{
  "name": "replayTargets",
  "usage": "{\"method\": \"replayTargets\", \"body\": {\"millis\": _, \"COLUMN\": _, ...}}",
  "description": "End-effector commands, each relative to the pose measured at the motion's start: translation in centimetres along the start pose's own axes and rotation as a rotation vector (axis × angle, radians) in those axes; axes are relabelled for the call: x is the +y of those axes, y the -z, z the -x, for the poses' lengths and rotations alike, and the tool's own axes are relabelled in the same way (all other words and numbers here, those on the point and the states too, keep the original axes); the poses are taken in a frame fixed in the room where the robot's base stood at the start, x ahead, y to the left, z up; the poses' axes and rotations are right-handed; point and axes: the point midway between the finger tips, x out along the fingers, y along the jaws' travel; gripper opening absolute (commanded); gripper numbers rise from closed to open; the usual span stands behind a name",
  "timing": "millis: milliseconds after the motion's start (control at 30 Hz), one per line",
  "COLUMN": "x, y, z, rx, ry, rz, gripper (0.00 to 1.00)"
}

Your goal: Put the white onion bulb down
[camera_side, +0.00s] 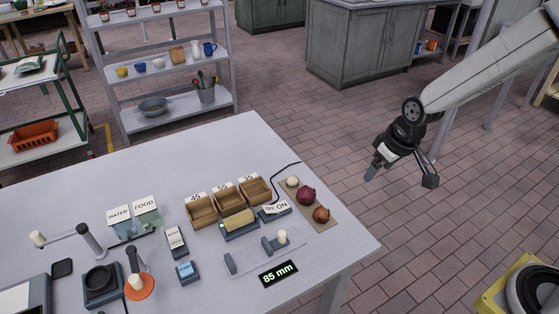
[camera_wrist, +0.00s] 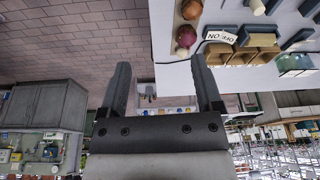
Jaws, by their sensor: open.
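The white onion bulb (camera_side: 292,183) rests on a brown board (camera_side: 327,224) near the table's right edge, at the back end of a row. A red onion (camera_side: 307,196) and a brown onion (camera_side: 321,214) lie beside it. In the wrist view, the white bulb (camera_wrist: 182,52) is small, at the lower end of the row. My gripper (camera_side: 400,174) is open and empty, out over the floor to the right of the table, well apart from the onions. Both fingers (camera_wrist: 161,72) show in the wrist view with nothing between them.
Three bins (camera_side: 234,203) labelled 45, 55 and 35 stand left of the board. An ON/OFF box (camera_side: 275,208) with a cable and a sizing gauge reading "85 mm" (camera_side: 278,274) are nearby. The table's front right corner (camera_side: 365,246) is clear.

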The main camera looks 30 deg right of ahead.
Motion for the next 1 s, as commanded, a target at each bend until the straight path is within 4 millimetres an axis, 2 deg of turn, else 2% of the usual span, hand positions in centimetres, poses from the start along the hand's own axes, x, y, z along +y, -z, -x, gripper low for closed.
{"method": "replayTargets", "body": {"millis": 33, "x": 0.1, "y": -1.5, "z": 0.8, "rx": -0.004, "ry": -0.007, "rz": -0.016, "gripper": 0.83}}
{"method": "replayTargets", "body": {"millis": 200, "x": 0.3, "y": -5.8, "z": 2.3, "rx": -0.023, "ry": -0.027, "rz": -0.070, "gripper": 0.83}}
{"method": "replayTargets", "body": {"millis": 400, "x": 0.5, "y": -8.6, "z": 3.0, "rx": -0.035, "ry": -0.040, "rz": -0.103, "gripper": 0.83}}
{"method": "replayTargets", "body": {"millis": 1000, "x": 0.5, "y": -9.0, "z": 3.1, "rx": -0.038, "ry": -0.041, "rz": -0.109, "gripper": 0.83}}
